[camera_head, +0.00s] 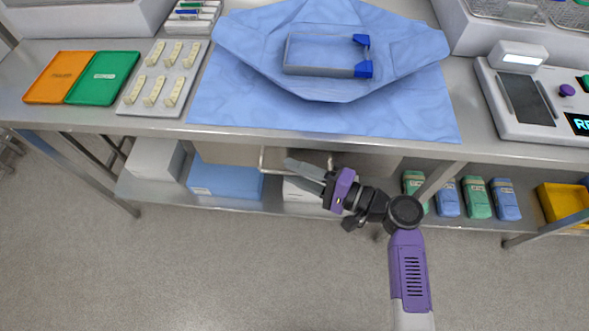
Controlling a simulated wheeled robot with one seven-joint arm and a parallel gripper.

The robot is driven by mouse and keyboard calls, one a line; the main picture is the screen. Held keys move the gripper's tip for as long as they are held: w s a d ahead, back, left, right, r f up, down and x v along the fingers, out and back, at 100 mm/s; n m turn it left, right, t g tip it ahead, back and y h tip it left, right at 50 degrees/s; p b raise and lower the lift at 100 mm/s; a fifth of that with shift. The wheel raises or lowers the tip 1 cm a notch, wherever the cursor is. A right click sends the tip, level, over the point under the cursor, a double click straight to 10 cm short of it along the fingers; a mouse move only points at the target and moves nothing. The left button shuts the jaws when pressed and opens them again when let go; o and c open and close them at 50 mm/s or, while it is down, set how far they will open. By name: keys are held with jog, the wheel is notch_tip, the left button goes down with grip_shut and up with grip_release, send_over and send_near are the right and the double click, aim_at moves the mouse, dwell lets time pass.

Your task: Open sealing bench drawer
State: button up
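The sealing bench (160,122) is a steel table that runs across the upper part of the head view. Under its front edge is the drawer, with a brownish-grey front (225,153) that shows as a narrow band. A pale bar handle (263,160) sticks out from the drawer front. My gripper (290,165) points left, with its grey fingers at the handle and overlapping it in the picture. I cannot tell whether the fingers grip the handle, because the gap between them is not clear. The drawer looks closed or nearly so, seen steeply from above.
On the bench lie a blue wrap (225,110) with a tray (320,55), orange (60,78) and green (103,78) panels, and a sealing machine (530,100). The lower shelf holds a blue box (225,182), several packs and a yellow bin (563,203). The floor in front is clear.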

jog(key=shift+w+a, duration=0.1)
jog(key=shift+a, duration=0.15)
grip_shut()
dwell(1.4)
